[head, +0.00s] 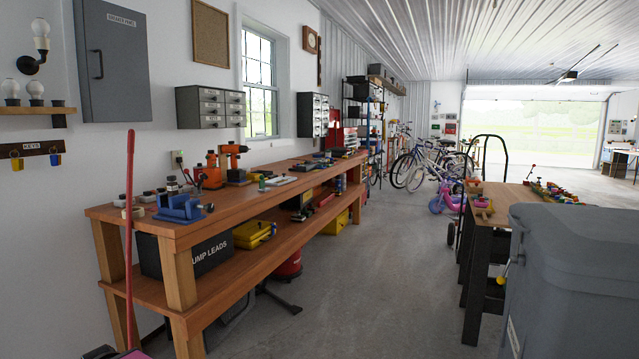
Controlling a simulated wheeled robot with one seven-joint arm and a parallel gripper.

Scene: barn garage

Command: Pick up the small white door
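I cannot make out a small white door for certain in the head view. A pale flat item (281,181) lies on the workbench top, but it is too small to tell what it is. A grey wall cabinet (113,62) with a shut door hangs at the upper left; it is grey and large, not small and white. My gripper is not in view.
A long two-level wooden workbench (150,232) runs along the left wall, with tools and an orange drill (212,170). A large grey bin (570,265) stands close on the right, beside a smaller table (490,214). Bicycles (420,165) stand farther back. The concrete floor between is clear.

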